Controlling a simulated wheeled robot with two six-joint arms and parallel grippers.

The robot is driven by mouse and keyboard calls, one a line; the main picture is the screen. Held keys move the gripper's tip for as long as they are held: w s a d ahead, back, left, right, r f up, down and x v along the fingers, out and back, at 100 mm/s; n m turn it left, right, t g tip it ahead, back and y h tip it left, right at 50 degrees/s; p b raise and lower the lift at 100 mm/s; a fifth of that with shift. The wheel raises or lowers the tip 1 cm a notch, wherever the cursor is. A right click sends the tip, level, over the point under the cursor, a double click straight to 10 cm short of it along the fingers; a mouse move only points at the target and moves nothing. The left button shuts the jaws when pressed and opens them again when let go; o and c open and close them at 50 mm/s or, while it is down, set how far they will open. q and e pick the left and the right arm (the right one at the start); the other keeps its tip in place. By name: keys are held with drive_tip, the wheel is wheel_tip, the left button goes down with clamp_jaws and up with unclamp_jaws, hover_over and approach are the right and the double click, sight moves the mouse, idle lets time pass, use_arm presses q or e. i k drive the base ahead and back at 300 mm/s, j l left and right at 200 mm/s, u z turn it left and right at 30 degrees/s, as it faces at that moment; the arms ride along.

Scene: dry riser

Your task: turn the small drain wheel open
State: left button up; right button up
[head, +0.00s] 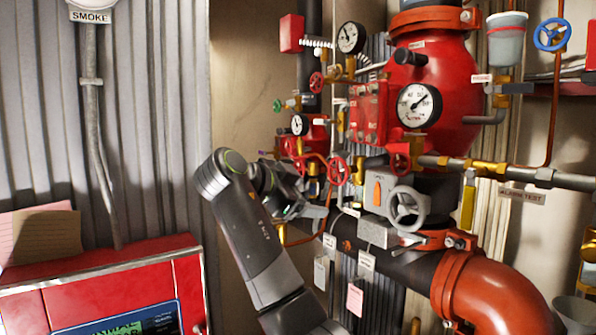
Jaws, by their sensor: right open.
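Several small handwheels sit on the red riser pipework; I cannot tell from labels which one is the drain wheel. My left gripper is out of view.
A larger grey handwheel (407,207) stands right of the gripper, above a thick red elbow pipe (490,295). Gauges (418,105) and a red valve body (440,75) are behind. Hanging tags (355,300) are below. A red panel (110,285) stands lower left.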

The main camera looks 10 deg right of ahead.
sight(304, 169)
drive_tip(key=i, duration=1)
